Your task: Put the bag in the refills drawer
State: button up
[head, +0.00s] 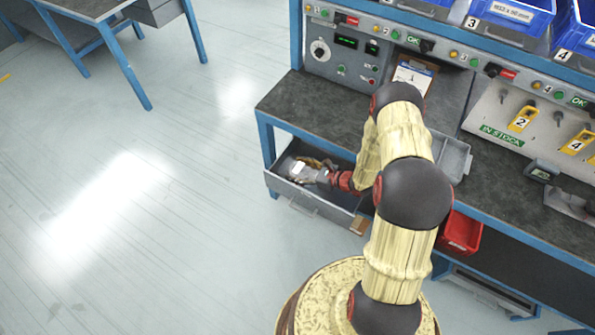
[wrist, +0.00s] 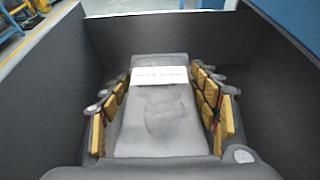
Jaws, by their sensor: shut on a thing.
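A grey bag with a white label (wrist: 158,110) is between the yellow-padded fingers of my gripper (wrist: 160,92), which is shut on it. The bag is inside an open grey drawer (wrist: 55,95), with the walls rising around it. In the head view, the open drawer (head: 312,203) is under the left end of the bench, and my gripper (head: 318,172) reaches down into it. The bag's pale label (head: 297,168) shows there. I cannot read a name on the drawer, and cannot tell whether the bag touches its floor.
The dark bench top (head: 315,112) overhangs the drawer's back. A grey tray (head: 452,157) sits on the bench behind my arm, and a red bin (head: 461,232) is below the edge. A blue-legged table (head: 125,60) stands at the back left. The floor left of the bench is clear.

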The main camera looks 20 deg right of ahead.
jog(key=shift+r, duration=0.15)
jog(key=o, duration=1.6)
jog(key=shift+c, duration=0.2)
